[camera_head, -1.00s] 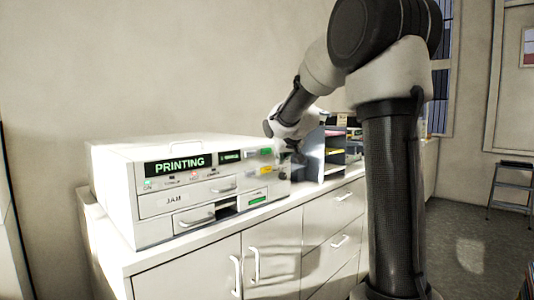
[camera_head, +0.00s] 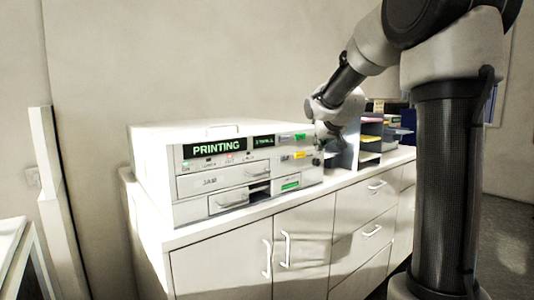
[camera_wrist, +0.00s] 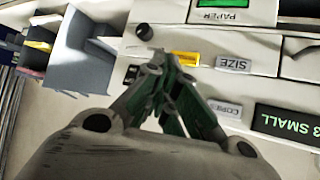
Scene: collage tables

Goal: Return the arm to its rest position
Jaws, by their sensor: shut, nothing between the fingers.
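My gripper (camera_head: 322,146) hangs by the right end of the white printer's (camera_head: 205,131) front face, above the counter. In the wrist view its fingers (camera_wrist: 156,62) are together and empty, with the printer's front panel close beyond them. Whether they touch the panel I cannot tell. The arm is bent and reaches out to the left from its upright column at the right of the head view. The printer's display (camera_head: 213,147) reads PRINTING.
The printer stands on a white cabinet (camera_head: 220,262) with doors and drawers. A grey paper organizer (camera_wrist: 82,55) stands just right of the printer in the head view. A pale table (camera_head: 14,240) is at the far left. Bare wall is behind.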

